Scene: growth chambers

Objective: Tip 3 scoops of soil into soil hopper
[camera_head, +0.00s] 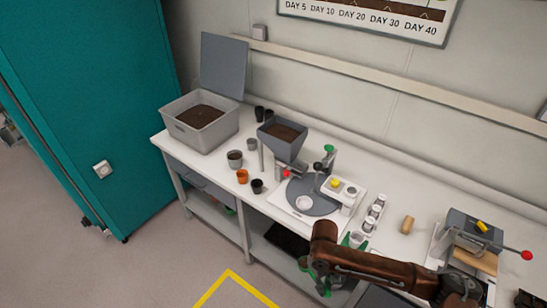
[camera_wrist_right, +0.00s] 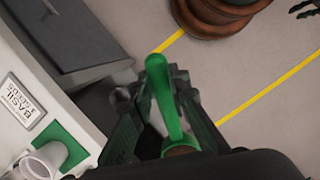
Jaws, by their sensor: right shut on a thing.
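The soil hopper (camera_head: 283,140) is a grey funnel on a stand at the back of the bench, with dark soil in its top. A grey soil bin (camera_head: 205,137) with soil stands to its left. My right gripper (camera_wrist_right: 160,125) is shut on a green scoop (camera_wrist_right: 160,85), whose handle rises between the fingers in the right wrist view. A small brown patch shows at the scoop's lower end; how much soil it holds is unclear. In the head view this gripper (camera_head: 314,272) is in front of the bench edge, well away from the hopper. A dark claw at the wrist view's upper right may be my left gripper (camera_wrist_right: 304,6).
A grey turntable (camera_head: 311,196) with a white pot stands below the hopper. Several small pots, including an orange pot (camera_head: 242,176), stand left of it. A white cup (camera_wrist_right: 42,160) on a green mat is near the bench edge. A red-knobbed press (camera_head: 475,232) is at right.

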